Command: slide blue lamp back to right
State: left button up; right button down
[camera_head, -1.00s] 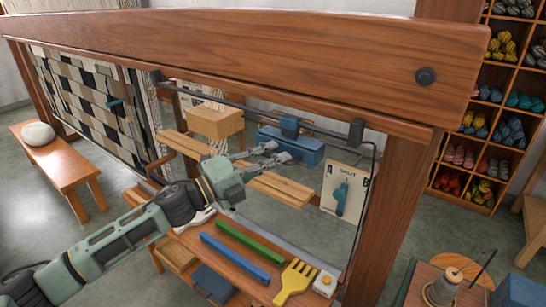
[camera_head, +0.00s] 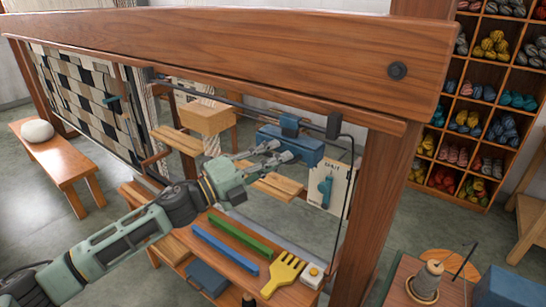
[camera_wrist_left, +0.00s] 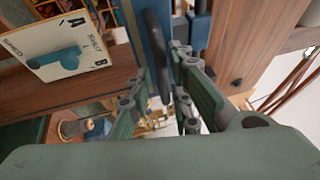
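My left gripper (camera_head: 278,153) is at the lamp's left side, with one finger above the other. In the left wrist view, the left gripper's fingers (camera_wrist_left: 165,82) stand on both sides of a dark upright bar (camera_wrist_left: 157,50), which looks like the lamp's handle. My right gripper is not in view.
The rail (camera_head: 235,105) runs along under the wooden beam (camera_head: 230,55). A dark clamp (camera_head: 334,124) is right of the lamp. A card (camera_head: 340,190) hangs behind and below it. A wooden box (camera_head: 208,118) is to the left. A yellow comb (camera_head: 283,275) lies on the bench below.

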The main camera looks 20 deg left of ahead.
pick_arm(q)
jog(key=shift+o, duration=0.5)
jog(key=shift+r, duration=0.1)
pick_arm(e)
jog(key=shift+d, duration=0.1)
pick_arm(q)
jog(key=shift+w, duration=0.1)
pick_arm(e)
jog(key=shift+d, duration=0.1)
pick_arm(q)
jog(key=shift+a, duration=0.2)
jog(key=v, duration=1.1)
jog(key=shift+s, duration=0.4)
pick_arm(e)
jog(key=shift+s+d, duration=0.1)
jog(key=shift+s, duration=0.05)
pick_arm(q)
jog(key=shift+a, duration=0.1)
